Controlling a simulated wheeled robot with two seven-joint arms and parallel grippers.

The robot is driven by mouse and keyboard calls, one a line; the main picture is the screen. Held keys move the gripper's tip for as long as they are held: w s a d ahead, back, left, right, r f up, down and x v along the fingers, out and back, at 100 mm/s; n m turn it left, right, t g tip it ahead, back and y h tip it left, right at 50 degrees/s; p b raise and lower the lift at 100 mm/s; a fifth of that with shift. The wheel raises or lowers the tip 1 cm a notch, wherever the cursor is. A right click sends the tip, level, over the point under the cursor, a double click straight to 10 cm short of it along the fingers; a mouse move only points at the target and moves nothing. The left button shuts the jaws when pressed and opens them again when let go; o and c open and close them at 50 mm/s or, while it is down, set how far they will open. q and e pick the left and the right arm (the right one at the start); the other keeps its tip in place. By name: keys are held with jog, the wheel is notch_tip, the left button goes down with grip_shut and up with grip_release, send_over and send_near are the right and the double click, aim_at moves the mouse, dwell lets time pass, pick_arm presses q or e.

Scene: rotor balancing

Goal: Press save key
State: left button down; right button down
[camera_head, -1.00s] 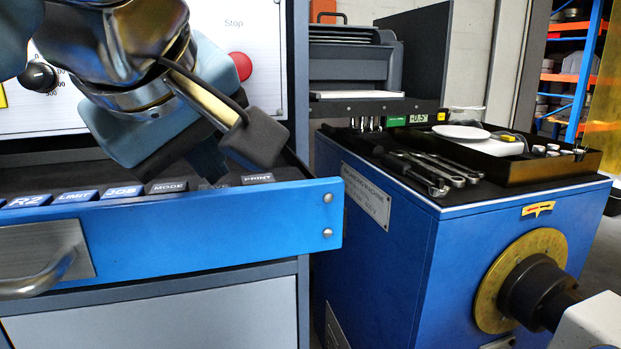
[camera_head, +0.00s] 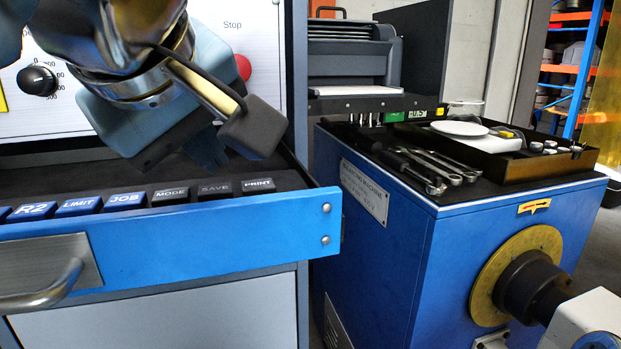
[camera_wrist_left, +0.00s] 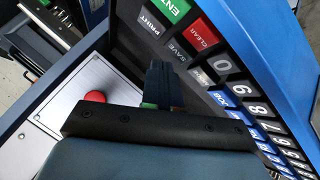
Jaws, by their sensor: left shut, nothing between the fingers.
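The SAVE key (camera_head: 214,189) is a dark key with a dim label on the blue-fronted keyboard drawer (camera_head: 200,230), between the MODE key (camera_head: 171,195) and the PRINT key (camera_head: 258,186). It also shows in the left wrist view (camera_wrist_left: 185,48). My left gripper (camera_head: 212,164) is shut and empty, its tips pointing down just above and behind the SAVE key in the head view. A small gap seems to separate tips and key. In the left wrist view the closed fingers (camera_wrist_left: 161,84) sit close to the SAVE key's row. My right gripper is out of view.
Blue LIMIT (camera_head: 78,205) and JOB (camera_head: 124,200) keys lie left of MODE. A panel with a red Stop button (camera_head: 242,67) rises behind the drawer. At right, a blue balancing machine (camera_head: 400,240) carries wrenches (camera_head: 436,170) and a tray (camera_head: 545,165).

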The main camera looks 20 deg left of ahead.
aim_at(210, 193)
pick_arm(q)
jog(key=shift+r+p, duration=0.8)
jog(key=shift+r, duration=1.7)
